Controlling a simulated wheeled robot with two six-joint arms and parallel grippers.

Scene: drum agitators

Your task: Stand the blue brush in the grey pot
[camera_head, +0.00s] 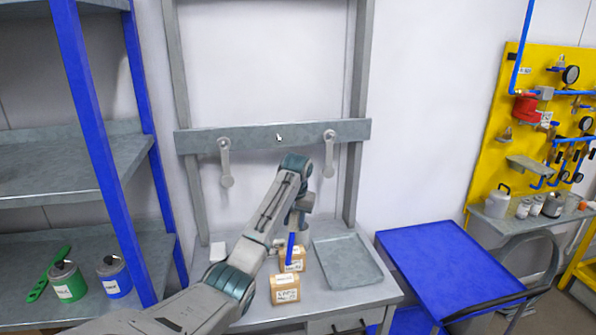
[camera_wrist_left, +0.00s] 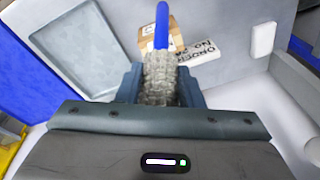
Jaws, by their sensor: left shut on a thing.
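The blue brush (camera_head: 290,248) hangs from my left gripper (camera_head: 298,214) with its blue handle pointing down, in front of a cardboard box. In the left wrist view the brush's grey bristly part (camera_wrist_left: 158,76) is between the fingers of my left gripper (camera_wrist_left: 158,88), which is shut on it; the blue handle (camera_wrist_left: 162,26) extends away from it. I cannot tell which is meant. My right gripper is not in view.
Two cardboard boxes (camera_head: 285,289) and a grey tray (camera_head: 345,262) are on the workbench. Blue posts (camera_head: 100,150) front the left shelf. A blue cart (camera_head: 450,265) stands to the right.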

